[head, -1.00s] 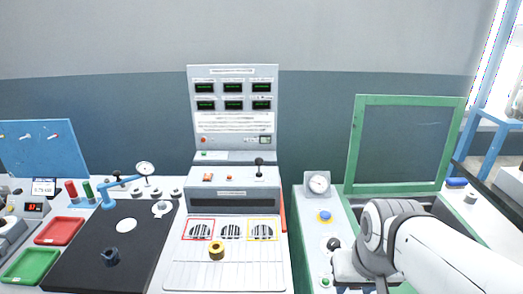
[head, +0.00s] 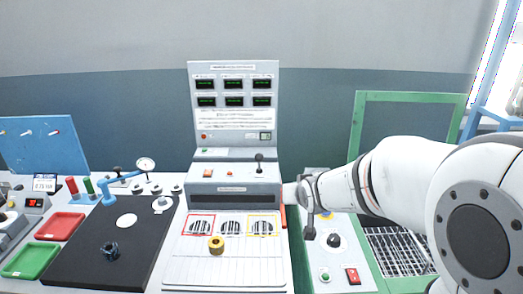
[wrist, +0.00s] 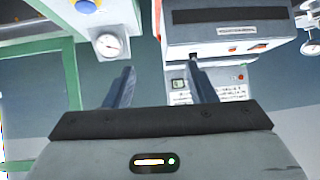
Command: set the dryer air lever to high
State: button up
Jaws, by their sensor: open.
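A black-knobbed lever (head: 259,163) stands about upright on the right of the grey console's (head: 232,172) top in the head view; its label is too small to read. I take it as the dryer air lever. My gripper (wrist: 160,68) is open and empty in the wrist view, whose picture is upside down. One fingertip overlaps the edge of the console (wrist: 225,40) there; I cannot tell if they touch. In the head view my wrist is right of the console, apart from the lever.
A display panel (head: 233,105) rises behind the console. A green frame (head: 363,125) stands behind my arm.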

aim_at(261, 159)
jog(key=w+a+t+y, duration=0.1)
jog(key=w+a+t, duration=0.1)
jog(key=w+a, duration=0.1)
jog(key=w+a+f+t+y, duration=0.1)
jog(key=w+a+t, duration=0.1)
jog(key=w, duration=0.4)
jog(key=w+a+t+y+b, duration=0.1)
jog(key=w+a+t, duration=0.1)
jog(key=w, duration=0.3)
jog(key=shift+a+f+n+t, duration=0.15)
jog(key=shift+a+n+t, duration=0.25)
jog(key=shift+a, duration=0.45)
jog(key=shift+w+a, duration=0.1)
jog(key=shift+w, duration=0.2)
jog(key=p+x, duration=0.1)
jog(key=x, duration=0.6)
jog(key=shift+p, duration=0.3)
grip_shut()
